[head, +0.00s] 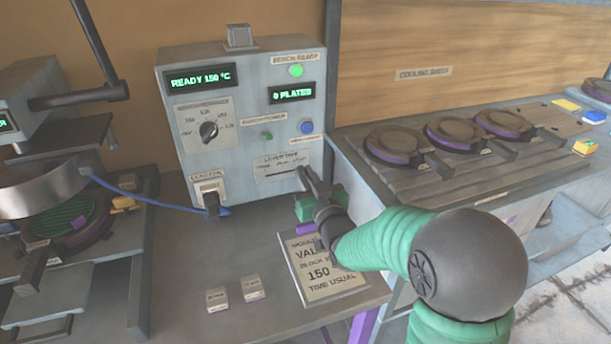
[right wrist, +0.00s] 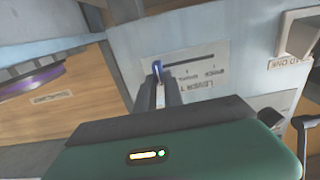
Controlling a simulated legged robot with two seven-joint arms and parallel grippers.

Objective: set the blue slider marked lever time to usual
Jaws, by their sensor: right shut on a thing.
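The blue slider (right wrist: 157,69) shows in the right wrist view at the left end of its slot, on a pale label plate that appears upside down. In the head view this lever time plate (head: 277,167) is low on the front of the grey control box, and my fingers are at the right end of its slot. My right gripper (head: 303,175) is shut on the slider. Its two dark fingers (right wrist: 160,88) reach up to the blue knob in the wrist view and partly hide it. My left gripper is not in view.
The control box (head: 178,130) carries a dial (head: 208,130), a blue button (head: 306,127) and a plug with a blue cable (head: 210,192). A printed card (head: 325,285) reading time usual lies on the bench. Round moulds (head: 392,143) sit on the cooling shelf at right.

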